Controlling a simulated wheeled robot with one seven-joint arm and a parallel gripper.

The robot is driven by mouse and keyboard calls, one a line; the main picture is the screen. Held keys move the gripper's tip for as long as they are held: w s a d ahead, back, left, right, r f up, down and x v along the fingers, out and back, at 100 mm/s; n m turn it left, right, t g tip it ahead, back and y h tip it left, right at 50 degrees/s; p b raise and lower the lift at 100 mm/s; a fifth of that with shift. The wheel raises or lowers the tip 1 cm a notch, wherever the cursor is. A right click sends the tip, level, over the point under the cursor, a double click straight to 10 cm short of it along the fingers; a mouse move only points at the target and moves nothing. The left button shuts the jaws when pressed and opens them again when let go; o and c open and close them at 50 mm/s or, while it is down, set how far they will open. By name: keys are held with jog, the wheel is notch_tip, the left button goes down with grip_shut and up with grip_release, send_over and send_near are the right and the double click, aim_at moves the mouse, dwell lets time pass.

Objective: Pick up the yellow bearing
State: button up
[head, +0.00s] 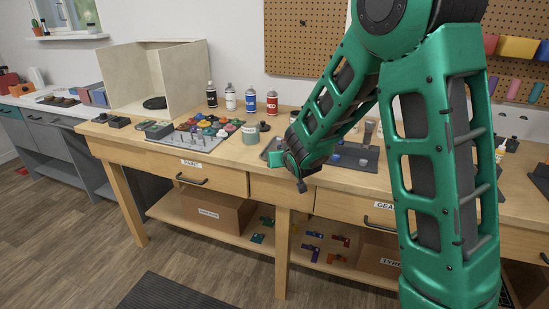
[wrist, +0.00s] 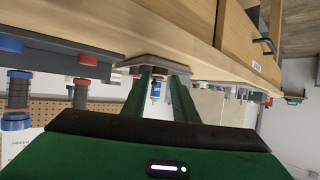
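I cannot make out a yellow bearing in either view; my arm hides part of the bench in the head view. My gripper (wrist: 163,82) is open, its two green fingers apart with nothing seen held between them. In the wrist view, which looks upside down, the fingers point toward a small grey square tray (wrist: 153,63) at the bench edge. In the head view my gripper (head: 277,158) is low at the front edge of the wooden bench (head: 215,161), right of the PAINT drawer. Its fingertips are hard to tell there.
A dark rack (head: 352,153) with blue-topped parts stands right of my gripper. Paint pots and a grey pegged board (head: 197,143) lie to the left. Several spray cans (head: 251,100) stand behind. A shelf with boxes (head: 208,210) runs below. Floor in front is mostly clear.

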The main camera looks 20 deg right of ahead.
jog(key=shift+x, duration=1.65)
jog(key=shift+f, duration=0.1)
grip_shut()
